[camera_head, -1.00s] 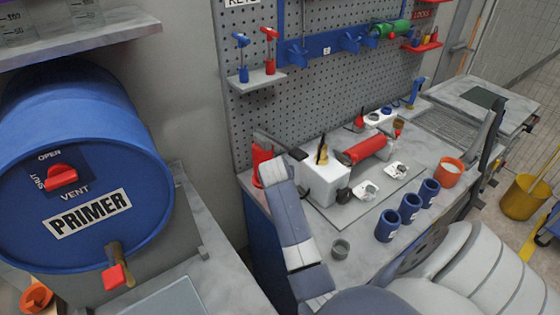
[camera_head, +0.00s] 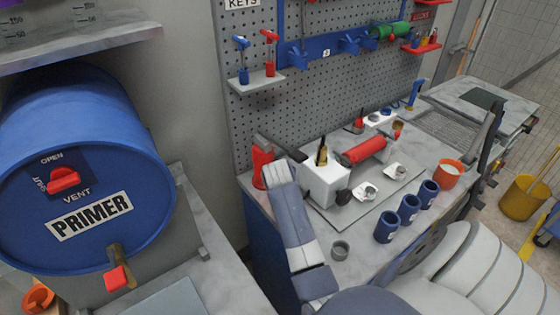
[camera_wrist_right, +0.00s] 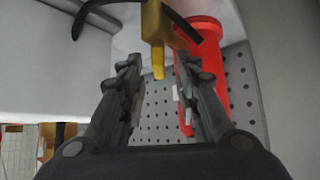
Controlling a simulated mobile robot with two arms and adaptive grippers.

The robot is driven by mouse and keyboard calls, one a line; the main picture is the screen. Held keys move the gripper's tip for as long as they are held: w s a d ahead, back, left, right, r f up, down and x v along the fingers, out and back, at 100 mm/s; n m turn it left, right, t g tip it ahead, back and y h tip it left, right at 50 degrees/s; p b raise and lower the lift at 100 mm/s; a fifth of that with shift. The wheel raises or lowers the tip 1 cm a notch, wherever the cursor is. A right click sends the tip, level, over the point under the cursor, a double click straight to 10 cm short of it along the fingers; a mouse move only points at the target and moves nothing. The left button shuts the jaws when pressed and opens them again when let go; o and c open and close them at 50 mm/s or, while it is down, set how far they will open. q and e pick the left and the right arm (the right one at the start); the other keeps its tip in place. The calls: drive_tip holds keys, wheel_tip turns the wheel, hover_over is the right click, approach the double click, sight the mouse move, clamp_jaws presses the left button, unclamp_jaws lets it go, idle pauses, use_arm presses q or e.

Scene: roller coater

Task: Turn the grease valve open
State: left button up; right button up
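In the right wrist view a yellow fitting (camera_wrist_right: 154,28) with dark lever-like ends points down between my fingertips. It looks like the grease valve, though no label shows. It sits beside a red cylinder (camera_wrist_right: 207,65). My right gripper (camera_wrist_right: 158,62) is open, its two dark fingers on either side of the yellow tip, with gaps and no clear contact. In the head view the red cylinder (camera_head: 262,167) stands at the bench's back left corner, partly behind my right arm. The yellow fitting cannot be made out there. My left gripper is not in view.
A white box (camera_head: 324,182) and a red roller (camera_head: 366,150) stand right of my arm. Several blue cups (camera_head: 388,226) and an orange cup (camera_head: 450,172) line the bench. A pegboard (camera_head: 330,85) rises behind. A blue primer drum (camera_head: 120,165) is at left.

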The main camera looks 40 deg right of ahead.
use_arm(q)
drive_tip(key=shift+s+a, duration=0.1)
use_arm(e)
drive_tip(key=v, duration=1.2)
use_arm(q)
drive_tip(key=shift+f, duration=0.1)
